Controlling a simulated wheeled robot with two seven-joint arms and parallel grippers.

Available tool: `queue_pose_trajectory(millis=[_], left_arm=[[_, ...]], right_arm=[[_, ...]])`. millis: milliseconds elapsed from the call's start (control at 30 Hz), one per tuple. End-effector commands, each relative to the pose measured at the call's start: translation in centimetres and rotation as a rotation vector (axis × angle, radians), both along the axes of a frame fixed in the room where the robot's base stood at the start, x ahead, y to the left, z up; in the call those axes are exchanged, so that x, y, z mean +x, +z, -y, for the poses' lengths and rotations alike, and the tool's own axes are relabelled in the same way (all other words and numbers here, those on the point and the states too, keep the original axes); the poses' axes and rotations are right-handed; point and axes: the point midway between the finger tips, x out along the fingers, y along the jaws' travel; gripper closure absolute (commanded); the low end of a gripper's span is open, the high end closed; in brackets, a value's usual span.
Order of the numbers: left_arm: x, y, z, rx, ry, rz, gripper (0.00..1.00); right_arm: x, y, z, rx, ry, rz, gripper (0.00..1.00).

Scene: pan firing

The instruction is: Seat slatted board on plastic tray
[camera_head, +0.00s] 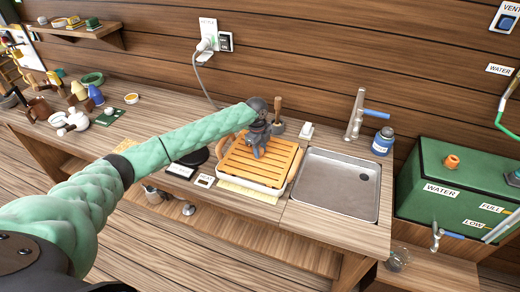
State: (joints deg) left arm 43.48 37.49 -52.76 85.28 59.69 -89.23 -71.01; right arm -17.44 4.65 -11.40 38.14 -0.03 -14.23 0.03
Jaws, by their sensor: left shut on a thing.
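The slatted board (278,165) is orange wood and lies over the pale plastic tray (247,181) on the counter, left of the sink. The tray's light rim shows along the board's front edge. Whether the board lies flat in the tray or is slightly raised, I cannot tell. My left gripper (257,150) reaches over from the left and is shut on the board near its back left part. Its fingertips are small and partly hidden by the wrist. My right gripper is not in view.
A metal sink (337,184) with a faucet (355,115) lies right of the tray. A blue bottle (383,141) stands behind the sink. A wooden-handled tool (278,116) stands behind the board. A green water tank (450,185) stands far right.

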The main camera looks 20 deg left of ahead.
Motion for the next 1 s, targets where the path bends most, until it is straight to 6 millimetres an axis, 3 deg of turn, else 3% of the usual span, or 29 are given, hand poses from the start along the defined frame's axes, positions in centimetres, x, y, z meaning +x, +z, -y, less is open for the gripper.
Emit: queue_pose_trajectory(millis=[800,833,933,1000], left_arm=[[0.0,-1.7,0.1,-0.001,-0.001,0.000,1.00],[0.0,-1.6,0.1,-0.001,-0.001,0.000,0.65],[0.0,-1.6,0.0,-0.001,-0.001,0.000,0.45],[0.0,-1.6,0.0,0.000,-0.001,0.000,0.45]], right_arm=[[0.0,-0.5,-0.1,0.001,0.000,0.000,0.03],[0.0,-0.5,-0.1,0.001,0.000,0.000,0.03],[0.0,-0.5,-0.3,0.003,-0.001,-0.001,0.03],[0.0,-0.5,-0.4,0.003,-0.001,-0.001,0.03]])
